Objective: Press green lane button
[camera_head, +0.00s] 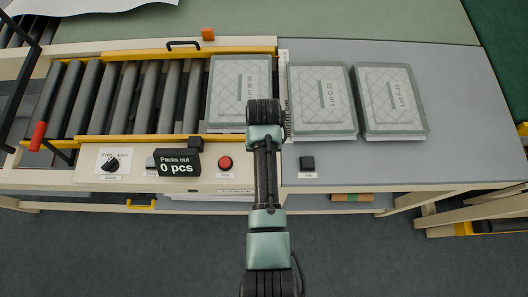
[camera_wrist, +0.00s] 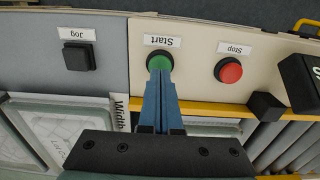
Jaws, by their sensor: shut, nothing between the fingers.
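The green button (camera_wrist: 159,61) sits on the cream control panel (camera_wrist: 195,75) in the wrist view, by a label reading "Start". My gripper (camera_wrist: 161,78) is shut and empty, its fingertips at the near edge of the green button and covering part of it. I cannot tell whether they touch it or hover just above. In the head view my arm hides the green button and the fingertips.
A red stop button (camera_wrist: 228,70) and a black jog button (camera_wrist: 79,57) flank the green one. A black "Packs out 0 pcs" display (camera_head: 178,163) stands left of the red button. Wrapped packs (camera_head: 320,100) lie behind, beside a roller conveyor (camera_head: 125,98) with yellow rails.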

